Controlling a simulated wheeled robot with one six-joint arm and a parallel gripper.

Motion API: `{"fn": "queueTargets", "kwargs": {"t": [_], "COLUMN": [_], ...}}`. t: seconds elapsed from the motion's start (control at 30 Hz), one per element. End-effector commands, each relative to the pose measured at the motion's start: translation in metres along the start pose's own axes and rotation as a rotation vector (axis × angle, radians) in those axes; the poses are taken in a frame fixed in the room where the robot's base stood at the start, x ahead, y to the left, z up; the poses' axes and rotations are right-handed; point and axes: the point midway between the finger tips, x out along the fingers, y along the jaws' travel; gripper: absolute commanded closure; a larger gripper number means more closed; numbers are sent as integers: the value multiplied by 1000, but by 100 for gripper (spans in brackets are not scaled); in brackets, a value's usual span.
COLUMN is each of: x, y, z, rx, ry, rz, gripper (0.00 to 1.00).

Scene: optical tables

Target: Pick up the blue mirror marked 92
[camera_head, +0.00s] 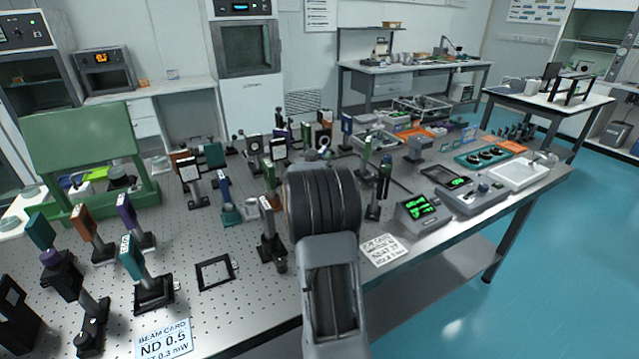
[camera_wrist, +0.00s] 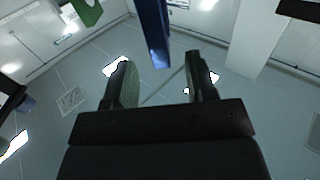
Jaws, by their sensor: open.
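In the wrist view my gripper (camera_wrist: 160,85) is open, with its two fingers apart and nothing held between them. A blue plate-like piece (camera_wrist: 153,35) shows at the top of that view, in line with the gap and beyond the fingertips. I cannot read a mark on it. In the head view a blue optic (camera_head: 223,187) stands upright on a post left of my arm, and another blue optic (camera_head: 347,124) stands further back. The number 92 is not legible on either, so I cannot tell which is the mirror. My arm hides my gripper in the head view.
The perforated optical table (camera_head: 190,245) is crowded with posts and mounts around my arm. An empty black frame (camera_head: 215,272) and a beam card (camera_head: 164,340) lie at the front. A green-lit meter (camera_head: 424,208) and a white tray (camera_head: 518,174) stand to the right. Blue floor is clear at right.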

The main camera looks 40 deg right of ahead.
Motion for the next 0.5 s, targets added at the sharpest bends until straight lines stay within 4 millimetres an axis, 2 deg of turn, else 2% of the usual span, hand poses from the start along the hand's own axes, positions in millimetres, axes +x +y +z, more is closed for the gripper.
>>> {"fn": "queueTargets", "kwargs": {"t": [0.3, 0.5], "x": [39, 48], "y": [-2, -1], "z": [0, 0], "rx": [0, 0], "ry": [0, 0], "rz": [-4, -4], "gripper": [49, 49]}}
